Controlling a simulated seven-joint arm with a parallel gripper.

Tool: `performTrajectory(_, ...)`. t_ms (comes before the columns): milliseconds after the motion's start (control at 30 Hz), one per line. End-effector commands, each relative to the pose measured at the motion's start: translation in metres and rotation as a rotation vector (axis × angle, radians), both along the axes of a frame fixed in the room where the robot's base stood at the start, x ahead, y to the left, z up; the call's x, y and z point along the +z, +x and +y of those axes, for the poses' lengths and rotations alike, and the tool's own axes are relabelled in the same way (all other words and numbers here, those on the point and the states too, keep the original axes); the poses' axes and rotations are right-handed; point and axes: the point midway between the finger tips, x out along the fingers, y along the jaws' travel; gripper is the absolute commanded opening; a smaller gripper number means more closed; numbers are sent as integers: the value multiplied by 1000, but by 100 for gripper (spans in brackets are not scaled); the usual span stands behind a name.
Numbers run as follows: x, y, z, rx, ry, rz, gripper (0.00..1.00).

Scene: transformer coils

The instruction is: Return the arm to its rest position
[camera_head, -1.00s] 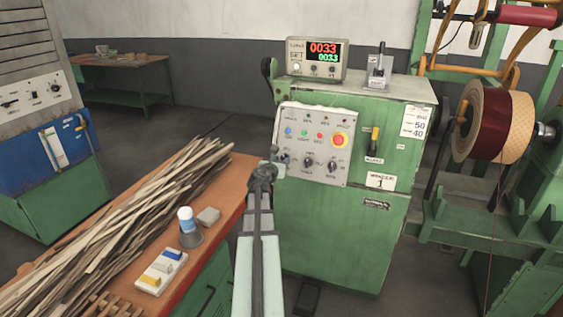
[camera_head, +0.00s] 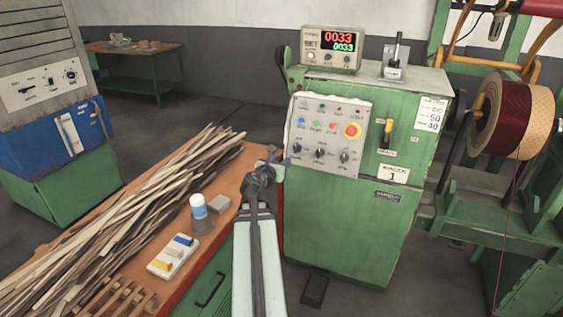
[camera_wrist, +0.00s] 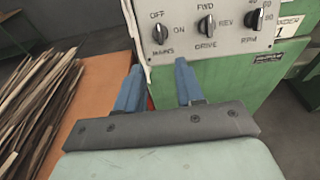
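My gripper (camera_head: 277,157) is at the end of my outstretched arm, in front of the green winder cabinet (camera_head: 345,225), near the right edge of the orange bench. In the wrist view my gripper (camera_wrist: 158,82) shows two blue fingers standing apart with nothing between them. Ahead of the fingers is the grey control panel (camera_wrist: 230,38), with black knobs marked OFF/ON, FWD/REV and RPM. In the head view the panel (camera_head: 328,133) also has a red and yellow button. I cannot tell the exact distance from fingertips to panel.
A coil (camera_head: 510,120) hangs on the winder at right. A display (camera_head: 331,48) reads 0033.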

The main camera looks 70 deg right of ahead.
Motion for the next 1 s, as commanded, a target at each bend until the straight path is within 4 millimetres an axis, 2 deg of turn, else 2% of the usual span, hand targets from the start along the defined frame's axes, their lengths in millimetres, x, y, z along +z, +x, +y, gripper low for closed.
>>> performTrajectory(433, 0, 0, 0, 0, 0, 0, 37)
performTrajectory(567, -10, 3, 2, -1, 17, -22, 37)
performTrajectory(667, -33, 10, 7, -5, 56, -82, 37)
performTrajectory(867, -109, 30, 31, -45, 192, -277, 37)
performTrajectory(1000, -163, 42, 53, -96, 292, -418, 37)
